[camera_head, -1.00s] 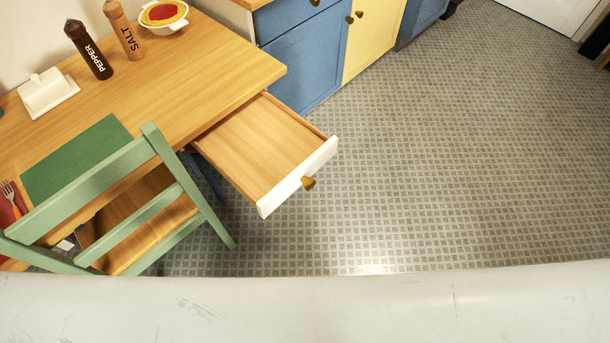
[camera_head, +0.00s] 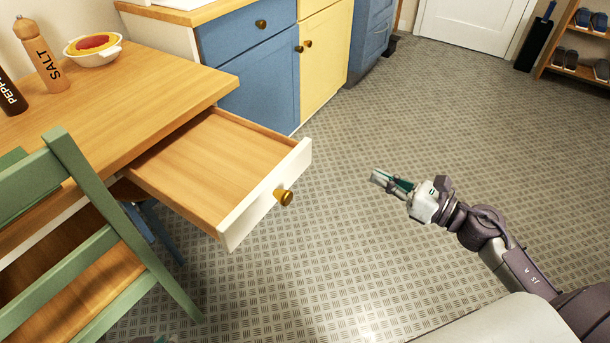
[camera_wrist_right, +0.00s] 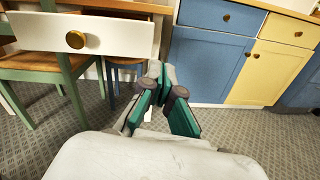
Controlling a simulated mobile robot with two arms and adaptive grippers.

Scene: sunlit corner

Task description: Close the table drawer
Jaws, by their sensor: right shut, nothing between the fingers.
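The table drawer (camera_head: 268,195) is pulled out from the wooden table (camera_head: 150,90). It is empty and has a white front with a round brass knob (camera_head: 284,197). In the right wrist view, the white drawer front (camera_wrist_right: 110,36) and its knob (camera_wrist_right: 75,39) show at the upper left. My right gripper (camera_head: 376,178) is shut and empty, over the floor to the right of the drawer front and apart from it. It also shows in the right wrist view (camera_wrist_right: 166,72), to the right of the drawer front.
A green chair (camera_head: 90,190) stands at the table, left of the drawer. Blue and yellow cabinets (camera_head: 262,80) stand behind it. A salt mill (camera_head: 40,55) and a bowl (camera_head: 95,50) are on the table. The floor (camera_head: 350,240) right of the drawer is clear.

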